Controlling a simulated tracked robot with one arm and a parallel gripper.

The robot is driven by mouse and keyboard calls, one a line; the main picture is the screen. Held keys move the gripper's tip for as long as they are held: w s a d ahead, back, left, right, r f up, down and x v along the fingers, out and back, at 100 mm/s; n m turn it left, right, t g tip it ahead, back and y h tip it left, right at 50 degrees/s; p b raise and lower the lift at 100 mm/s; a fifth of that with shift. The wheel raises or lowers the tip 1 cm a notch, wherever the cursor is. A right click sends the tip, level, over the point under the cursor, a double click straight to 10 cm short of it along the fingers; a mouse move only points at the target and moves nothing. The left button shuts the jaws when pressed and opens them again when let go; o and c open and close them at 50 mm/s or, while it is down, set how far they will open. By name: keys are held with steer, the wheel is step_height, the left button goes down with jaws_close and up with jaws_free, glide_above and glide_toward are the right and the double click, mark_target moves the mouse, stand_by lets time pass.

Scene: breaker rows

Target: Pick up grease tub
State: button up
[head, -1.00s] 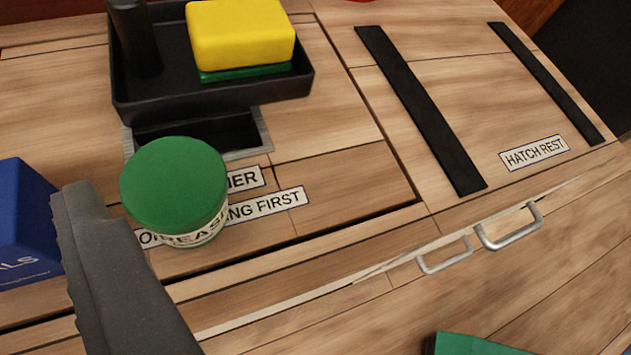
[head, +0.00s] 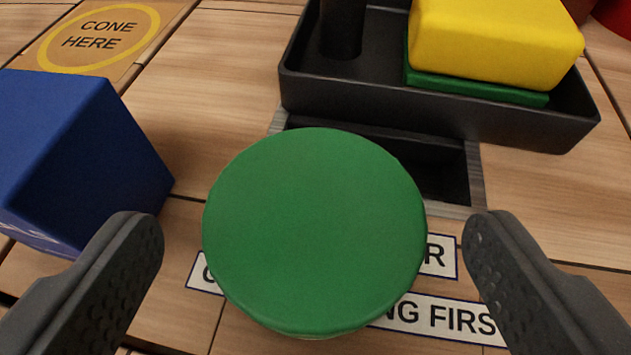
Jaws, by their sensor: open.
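The grease tub (head: 315,230) has a round green lid and stands upright on the wooden surface, seen from above in the middle of the head view. Its lid hides almost all of its side. My gripper (head: 315,245) is open, with one dark finger to the left of the tub and one to the right. A gap shows between the tub and each finger, so neither appears to touch it. The labels in front of the tub are partly covered by it.
A blue box (head: 75,160) stands close on the left, near the left finger. Behind the tub are a recessed slot (head: 440,165) and a black tray (head: 530,125) with a yellow block (head: 495,45) on a green piece. A "CONE HERE" marker (head: 100,38) lies at the back left.

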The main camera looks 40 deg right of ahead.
mark_target(312, 196)
steer(key=b+x, duration=0.1)
steer(key=x, duration=0.1)
steer(key=b+x, duration=0.1)
steer(key=x, duration=0.1)
steer(key=shift+w+d+f, duration=0.1)
steer(key=shift+d+f, duration=0.05)
steer(key=shift+f, duration=0.4)
steer(key=shift+w+d, duration=0.2)
steer(key=shift+w, duration=0.1)
steer(key=c, duration=1.2)
steer(key=shift+r, duration=0.1)
steer(key=shift+c, duration=0.2)
